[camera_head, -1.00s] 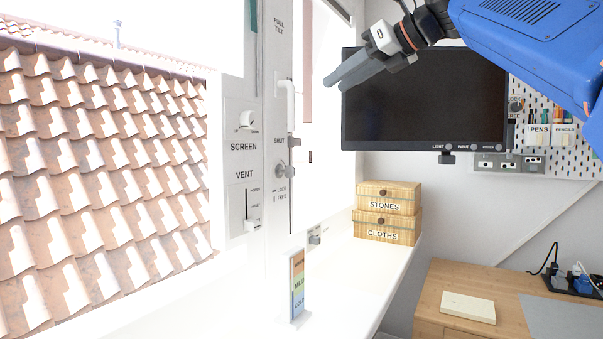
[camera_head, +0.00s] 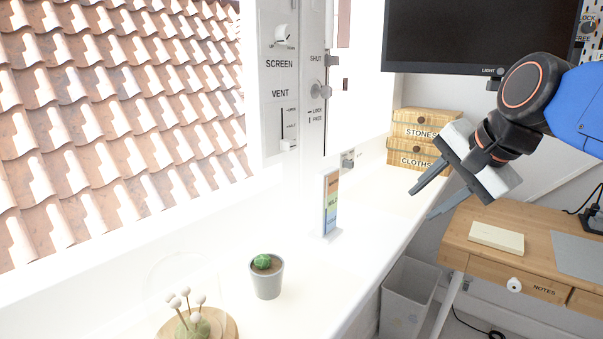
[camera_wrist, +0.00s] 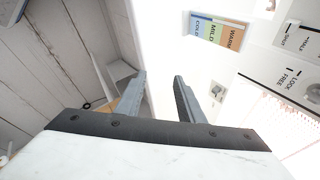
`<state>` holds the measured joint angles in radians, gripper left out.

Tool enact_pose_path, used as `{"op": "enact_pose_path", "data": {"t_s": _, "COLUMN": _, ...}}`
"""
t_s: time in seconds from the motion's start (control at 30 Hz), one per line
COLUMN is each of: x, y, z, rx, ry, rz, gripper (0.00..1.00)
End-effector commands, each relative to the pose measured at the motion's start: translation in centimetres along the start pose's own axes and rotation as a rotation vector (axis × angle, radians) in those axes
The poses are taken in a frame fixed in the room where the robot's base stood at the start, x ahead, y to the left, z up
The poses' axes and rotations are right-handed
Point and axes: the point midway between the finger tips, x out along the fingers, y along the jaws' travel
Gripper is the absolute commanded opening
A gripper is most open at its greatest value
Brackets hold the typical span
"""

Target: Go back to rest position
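My gripper (camera_head: 430,205) hangs in the air at the right of the head view, in front of the stacked boxes and left of the desk. Its two grey fingers point down and left and stand apart, with nothing between them. The wrist view also shows the fingers (camera_wrist: 163,97) parted and empty.
A WARM/MILD/COLD card (camera_head: 331,205), a small cactus pot (camera_head: 267,280) and a wooden-based ornament (camera_head: 196,322) stand on the white sill. Boxes labelled STONES (camera_head: 426,124) and CLOTHS (camera_head: 412,156) are stacked behind. A monitor (camera_head: 480,35), wooden desk (camera_head: 460,232) and bin (camera_head: 405,295) are at right.

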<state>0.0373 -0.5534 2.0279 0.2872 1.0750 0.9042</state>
Motion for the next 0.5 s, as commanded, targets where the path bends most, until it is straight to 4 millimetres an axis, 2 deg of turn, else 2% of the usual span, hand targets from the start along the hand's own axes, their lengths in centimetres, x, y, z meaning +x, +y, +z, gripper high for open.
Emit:
{"op": "enact_pose_path", "data": {"t_s": 0.03, "x": 1.1, "y": 2.7, "z": 0.7, "rx": -0.091, "ry": 0.007, "rz": 0.031, "gripper": 0.35}}
{"op": "enact_pose_path", "data": {"t_s": 0.3, "x": 6.8, "y": 16.6, "z": 3.6, "rx": -0.656, "ry": -0.002, "rz": 0.206, "gripper": 0.35}}
{"op": "enact_pose_path", "data": {"t_s": 0.4, "x": 8.3, "y": 20.8, "z": 4.5, "rx": -0.828, "ry": -0.022, "rz": 0.257, "gripper": 0.35}}
{"op": "enact_pose_path", "data": {"t_s": 0.5, "x": 9.4, "y": 23.7, "z": 5.1, "rx": -0.95, "ry": -0.041, "rz": 0.291, "gripper": 0.35}}
